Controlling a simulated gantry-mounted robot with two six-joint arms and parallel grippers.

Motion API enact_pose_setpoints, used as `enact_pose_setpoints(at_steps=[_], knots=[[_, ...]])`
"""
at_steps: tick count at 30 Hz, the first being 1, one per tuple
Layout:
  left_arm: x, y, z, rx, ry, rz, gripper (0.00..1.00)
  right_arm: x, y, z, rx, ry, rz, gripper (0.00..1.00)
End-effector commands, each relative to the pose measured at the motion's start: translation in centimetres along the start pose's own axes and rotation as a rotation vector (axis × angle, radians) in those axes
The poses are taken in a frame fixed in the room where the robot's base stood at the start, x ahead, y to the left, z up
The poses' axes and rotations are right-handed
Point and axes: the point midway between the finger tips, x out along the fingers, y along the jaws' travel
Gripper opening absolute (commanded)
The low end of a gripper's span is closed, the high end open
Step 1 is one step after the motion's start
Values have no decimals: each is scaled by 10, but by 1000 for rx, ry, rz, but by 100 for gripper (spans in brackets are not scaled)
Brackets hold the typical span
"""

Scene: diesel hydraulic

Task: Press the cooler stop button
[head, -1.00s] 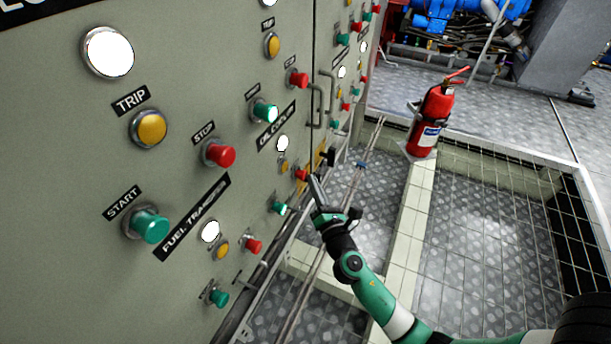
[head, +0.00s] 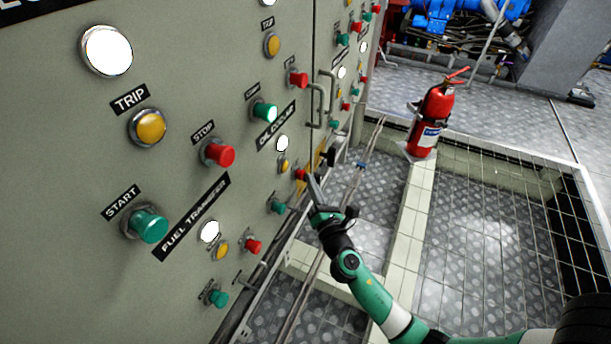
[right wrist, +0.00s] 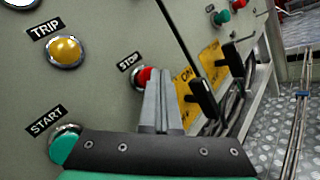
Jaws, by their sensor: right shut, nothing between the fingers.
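A red STOP button (right wrist: 146,77) is on the grey panel in the right wrist view, with a yellow TRIP button (right wrist: 65,50) to its left and a green START button (right wrist: 64,145) below. The name plate of this group is not visible. In the head view the small red button (head: 300,174) is beside my right fingertips. My right gripper (head: 310,178) is shut and empty, its fingers pointing at the panel. In the right wrist view its fingers (right wrist: 156,78) partly cover the red button; I cannot tell whether they touch it. My left gripper is not in view.
The panel (head: 60,250) carries several other buttons, including the large fuel transfer STOP (head: 220,155). Door handles (head: 320,105) stick out beyond. A red fire extinguisher (head: 432,120) stands on the floor. The open floor lies right of the panel.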

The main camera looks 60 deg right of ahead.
Motion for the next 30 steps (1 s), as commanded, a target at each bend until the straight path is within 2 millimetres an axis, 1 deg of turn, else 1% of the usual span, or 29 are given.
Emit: enact_pose_setpoints(at_steps=[10,22,30], knots=[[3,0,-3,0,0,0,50,-12,-8,9,0,0,0,0],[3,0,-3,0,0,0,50,-15,-11,11,0,0,-1,0],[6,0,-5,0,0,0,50,-34,-24,24,-1,0,-1,0]])
